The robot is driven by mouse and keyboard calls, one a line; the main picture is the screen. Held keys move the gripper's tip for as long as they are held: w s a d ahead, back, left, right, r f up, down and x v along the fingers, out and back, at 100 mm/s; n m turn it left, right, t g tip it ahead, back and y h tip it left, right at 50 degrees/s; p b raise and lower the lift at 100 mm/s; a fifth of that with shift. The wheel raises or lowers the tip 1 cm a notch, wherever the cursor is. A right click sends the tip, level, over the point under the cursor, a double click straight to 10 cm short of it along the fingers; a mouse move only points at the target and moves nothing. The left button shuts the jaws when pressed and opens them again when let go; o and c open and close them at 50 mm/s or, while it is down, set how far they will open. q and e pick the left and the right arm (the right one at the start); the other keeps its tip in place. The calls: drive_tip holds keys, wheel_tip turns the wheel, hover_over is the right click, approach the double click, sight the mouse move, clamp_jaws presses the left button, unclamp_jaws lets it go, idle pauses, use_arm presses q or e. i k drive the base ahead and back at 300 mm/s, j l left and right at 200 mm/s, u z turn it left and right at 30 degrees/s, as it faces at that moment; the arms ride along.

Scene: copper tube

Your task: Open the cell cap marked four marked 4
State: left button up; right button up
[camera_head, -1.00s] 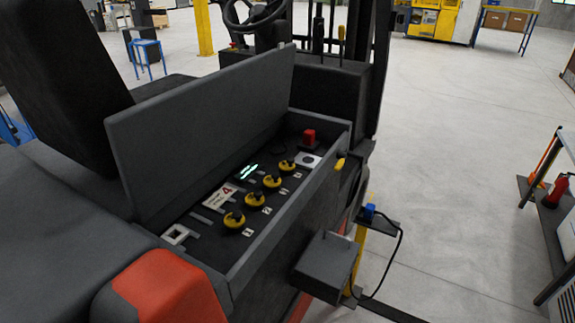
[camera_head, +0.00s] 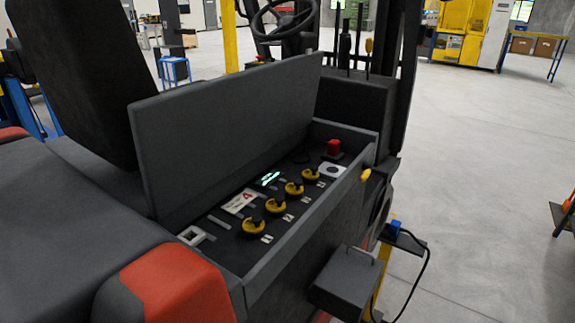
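A row of several yellow and black cell caps sits in the open battery compartment (camera_head: 284,256) of a forklift. The nearest cap (camera_head: 253,226) is lowest in the row, and the farthest cap (camera_head: 311,175) is close to a red connector (camera_head: 333,149). All caps look seated. Small white number labels lie beside them, too small to read surely, so I cannot tell which cap is marked 4. Neither of my grippers is in view.
The raised grey lid (camera_head: 225,135) stands along the compartment's left side. Open floor lies to the right.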

sight(311, 174)
drive_tip(key=i+l+u, duration=0.15)
drive_tip(key=l+u, duration=0.3)
drive_tip(key=i+l+u, duration=0.15)
drive_tip(key=l+u, duration=0.15)
drive_tip(key=u, duration=0.2)
drive_tip(key=l+u, duration=0.45)
